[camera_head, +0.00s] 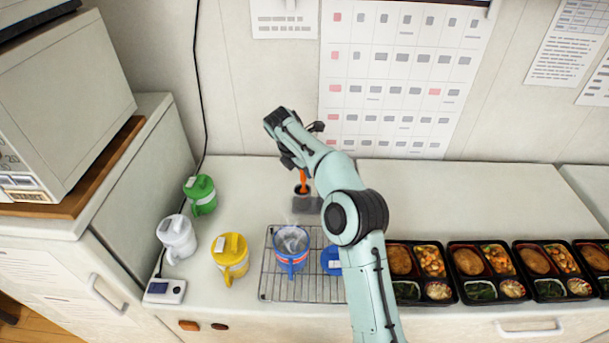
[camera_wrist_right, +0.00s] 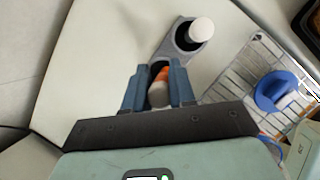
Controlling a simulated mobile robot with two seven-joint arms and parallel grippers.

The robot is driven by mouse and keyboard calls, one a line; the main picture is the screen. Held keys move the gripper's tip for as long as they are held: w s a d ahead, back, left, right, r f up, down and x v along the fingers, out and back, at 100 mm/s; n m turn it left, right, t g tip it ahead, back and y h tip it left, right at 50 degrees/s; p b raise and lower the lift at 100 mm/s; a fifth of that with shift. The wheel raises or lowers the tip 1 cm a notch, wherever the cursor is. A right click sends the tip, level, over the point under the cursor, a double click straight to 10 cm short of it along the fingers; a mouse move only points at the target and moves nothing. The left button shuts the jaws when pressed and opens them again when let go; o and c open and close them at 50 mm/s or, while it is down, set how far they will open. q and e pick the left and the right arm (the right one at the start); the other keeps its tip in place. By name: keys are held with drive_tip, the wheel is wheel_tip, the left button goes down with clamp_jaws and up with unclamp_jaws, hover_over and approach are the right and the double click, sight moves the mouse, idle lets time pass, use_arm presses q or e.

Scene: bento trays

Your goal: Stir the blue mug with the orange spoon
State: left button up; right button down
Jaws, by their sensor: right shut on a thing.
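The orange spoon (camera_head: 303,182) is upright, its lower end in the dark opening of a grey holder (camera_head: 305,208) at the back of the counter. My right gripper (camera_head: 303,165) is shut on the spoon's upper part; in the right wrist view the orange handle (camera_wrist_right: 160,82) sits between the two fingers (camera_wrist_right: 157,92). The spoon's bowl is hidden. The blue mug (camera_head: 291,262) stands open on a wire rack, in front of and left of the holder. Its blue lid (camera_head: 331,261) lies on the rack beside it, also in the right wrist view (camera_wrist_right: 275,95). My left gripper is out of view.
A green mug (camera_head: 202,196), a white mug (camera_head: 177,238) and a yellow mug (camera_head: 230,260) stand left of the wire rack (camera_head: 275,290). Several bento trays (camera_head: 455,290) line the right. A white-topped thing (camera_wrist_right: 201,30) stands at the holder in the wrist view.

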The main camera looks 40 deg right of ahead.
drive_tip(key=r, duration=0.3)
drive_tip(key=r+p, duration=0.1)
drive_tip(key=r, duration=0.1)
drive_tip(key=shift+w+r, duration=0.3)
drive_tip(key=shift+w, duration=0.05)
drive_tip(key=shift+a+r, duration=0.1)
drive_tip(key=shift+r, duration=0.25)
drive_tip(key=s+a+r+t+y+b, duration=0.1)
drive_tip(key=s+a+r+y, duration=0.1)
drive_tip(key=s+a+r, duration=0.5)
drive_tip(key=s+a+t+y+b, duration=0.15)
drive_tip(key=s+a, duration=0.35)
drive_tip(key=s, duration=0.6)
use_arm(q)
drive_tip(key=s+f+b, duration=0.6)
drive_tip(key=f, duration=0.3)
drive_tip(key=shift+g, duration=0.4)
use_arm(e)
wheel_tip(320, 180, down, 10)
drive_tip(key=shift+f+m, duration=0.2)
drive_tip(key=shift+m, duration=0.2)
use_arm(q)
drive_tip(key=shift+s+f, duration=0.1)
use_arm(e)
drive_tip(key=shift+d, duration=0.1)
